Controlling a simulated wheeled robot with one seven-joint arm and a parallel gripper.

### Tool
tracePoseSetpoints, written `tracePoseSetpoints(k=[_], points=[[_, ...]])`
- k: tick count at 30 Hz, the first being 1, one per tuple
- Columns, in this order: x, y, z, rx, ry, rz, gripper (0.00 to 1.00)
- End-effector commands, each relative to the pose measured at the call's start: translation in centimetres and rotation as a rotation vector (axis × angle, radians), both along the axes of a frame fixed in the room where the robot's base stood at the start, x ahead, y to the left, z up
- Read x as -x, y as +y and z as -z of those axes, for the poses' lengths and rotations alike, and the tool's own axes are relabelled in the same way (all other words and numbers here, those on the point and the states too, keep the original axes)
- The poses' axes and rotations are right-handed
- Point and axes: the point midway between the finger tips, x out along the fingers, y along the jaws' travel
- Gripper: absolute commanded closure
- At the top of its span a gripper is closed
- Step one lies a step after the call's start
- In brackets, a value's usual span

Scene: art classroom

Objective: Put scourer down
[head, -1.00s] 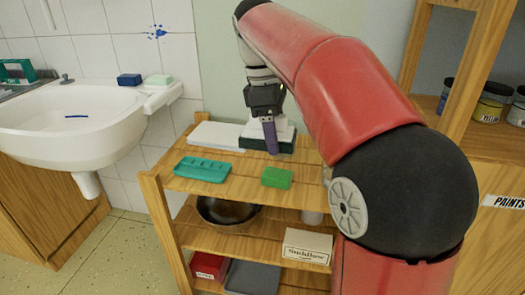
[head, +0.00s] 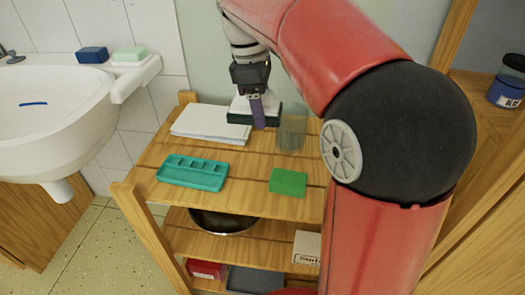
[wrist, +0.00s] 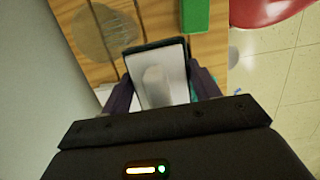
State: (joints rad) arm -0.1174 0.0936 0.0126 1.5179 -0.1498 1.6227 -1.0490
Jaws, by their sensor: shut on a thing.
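My gripper (head: 257,110) points down over the back of the wooden shelf's top board. It is shut on the scourer (head: 237,116), a block with a white upper part and a dark green underside. In the wrist view the scourer (wrist: 143,66) lies between the two purple fingers of my gripper (wrist: 162,88), showing a pale face with a dark rim and a rounded pale knob. The scourer is at or just above the board, beside the white stack; I cannot tell whether it touches the board. The fingers hide part of it.
On the wooden shelf (head: 240,205), the white stack (head: 205,125) is left of the scourer and a clear glass (head: 291,130) right. A teal compartment tray (head: 193,172) and green block (head: 288,182) lie in front. Bare wood separates them. A sink (head: 50,125) stands left.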

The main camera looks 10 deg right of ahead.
Motion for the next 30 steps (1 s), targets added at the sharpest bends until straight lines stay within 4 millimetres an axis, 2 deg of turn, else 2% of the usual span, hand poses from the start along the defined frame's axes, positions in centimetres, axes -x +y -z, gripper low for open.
tracePoseSetpoints(k=[1,3,9,14,22,30], points=[[0.1,0.0,1.7,0.001,0.004,0.0,0.66],[0.1,0.0,3.6,0.001,0.003,0.001,0.66],[0.1,0.0,7.6,0.0,0.002,-0.001,0.66],[0.0,0.0,8.8,0.0,0.0,-0.001,0.66],[0.0,0.0,12.5,0.001,0.001,0.0,0.66],[0.0,0.0,12.9,0.0,-0.001,0.0,0.66]])
